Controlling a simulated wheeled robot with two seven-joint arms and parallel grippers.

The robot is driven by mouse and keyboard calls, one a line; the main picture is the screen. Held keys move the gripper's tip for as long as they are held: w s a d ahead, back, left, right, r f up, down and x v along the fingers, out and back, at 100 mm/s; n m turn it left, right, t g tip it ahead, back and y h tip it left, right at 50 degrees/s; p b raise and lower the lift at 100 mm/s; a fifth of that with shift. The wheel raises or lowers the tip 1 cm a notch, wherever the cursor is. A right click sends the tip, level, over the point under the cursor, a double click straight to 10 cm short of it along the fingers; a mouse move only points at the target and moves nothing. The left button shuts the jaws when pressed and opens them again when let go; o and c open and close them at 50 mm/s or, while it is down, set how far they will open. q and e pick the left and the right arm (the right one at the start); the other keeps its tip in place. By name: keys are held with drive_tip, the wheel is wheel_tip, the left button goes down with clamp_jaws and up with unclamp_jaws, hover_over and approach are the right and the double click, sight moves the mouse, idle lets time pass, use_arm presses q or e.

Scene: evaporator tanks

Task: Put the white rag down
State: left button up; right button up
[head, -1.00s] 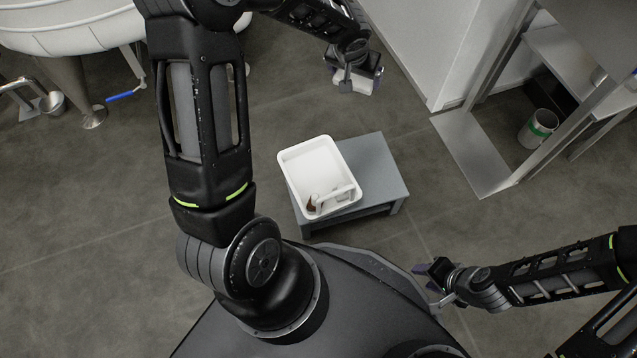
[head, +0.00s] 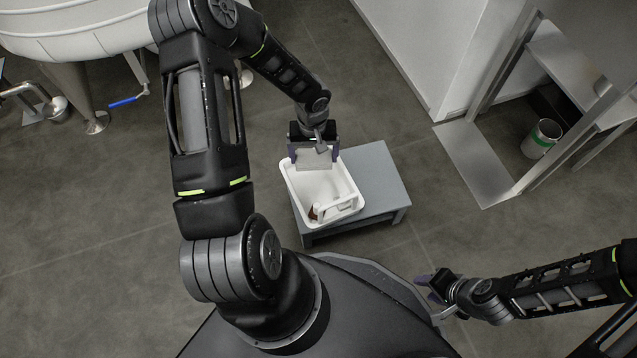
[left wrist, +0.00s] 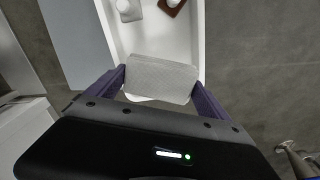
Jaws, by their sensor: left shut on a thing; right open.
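The white rag (head: 315,158) is a pale folded block held between the fingers of my left gripper (head: 314,154). It also shows in the left wrist view (left wrist: 161,78), between the two purple fingers of the left gripper (left wrist: 160,84). The rag is over the far end of a white tub (head: 294,191); I cannot tell whether it touches the tub. The tub stands on a low grey table (head: 382,181). My right gripper (head: 431,286) is open and empty at the lower right, apart from the table.
The tub holds a white handled item (head: 338,205) and a brown item (head: 312,214). The table's right part is bare. A metal frame with shelves (head: 490,165) and a green-banded bucket (head: 541,138) stand at right. A white tank (head: 75,30) is at upper left.

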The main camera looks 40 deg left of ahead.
use_arm(q)
drive_tip(key=b, duration=0.2)
hover_over(314, 178)
wheel_tip(314, 178, down, 6)
drive_tip(key=shift+r, duration=0.2)
drive_tip(key=shift+d+f, duration=0.1)
wheel_tip(314, 178, down, 4)
drive_tip(key=shift+r+b, duration=0.15)
drive_tip(key=shift+b, duration=0.8)
drive_tip(key=shift+r, duration=0.1)
drive_tip(key=o, duration=0.9)
